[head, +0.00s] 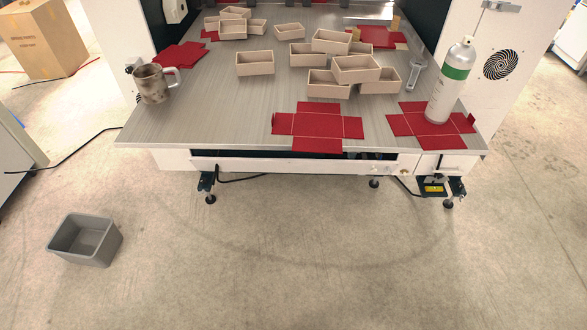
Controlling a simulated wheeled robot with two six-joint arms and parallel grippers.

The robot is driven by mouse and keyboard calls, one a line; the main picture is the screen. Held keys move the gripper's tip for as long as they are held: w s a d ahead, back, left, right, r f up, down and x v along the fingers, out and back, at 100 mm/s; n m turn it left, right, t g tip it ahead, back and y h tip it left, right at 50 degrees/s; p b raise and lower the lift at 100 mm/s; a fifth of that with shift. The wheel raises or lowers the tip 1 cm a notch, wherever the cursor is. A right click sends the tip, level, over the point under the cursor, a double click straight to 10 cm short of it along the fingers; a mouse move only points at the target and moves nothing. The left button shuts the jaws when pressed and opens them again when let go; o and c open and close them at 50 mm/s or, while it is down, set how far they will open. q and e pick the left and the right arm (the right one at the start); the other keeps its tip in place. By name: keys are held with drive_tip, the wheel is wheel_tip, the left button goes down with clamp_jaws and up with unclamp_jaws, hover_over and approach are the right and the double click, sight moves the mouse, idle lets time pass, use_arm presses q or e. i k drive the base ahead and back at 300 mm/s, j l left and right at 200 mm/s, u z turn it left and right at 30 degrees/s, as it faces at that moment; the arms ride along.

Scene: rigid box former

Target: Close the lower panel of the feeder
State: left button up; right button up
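The machine's grey table top (200,110) fills the upper middle of the head view. Under its front edge runs a long white panel strip (300,164), with a dark gap between it and the table edge toward the right. I cannot tell whether this strip is the lower panel of the feeder, or how far open it stands. A smaller white front section (440,162) sits at its right end. Neither of my grippers is in view, and nothing touches the strip.
On the table are several wooden trays (255,63), red cut-out blanks (318,126), a metal mug (152,84), a spray bottle (452,82) and a wrench (414,74). A grey bin (85,240) stands on the floor. The floor before the machine is clear.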

sight(226, 164)
drive_tip(key=i+l, duration=0.1)
drive_tip(key=i, duration=1.35)
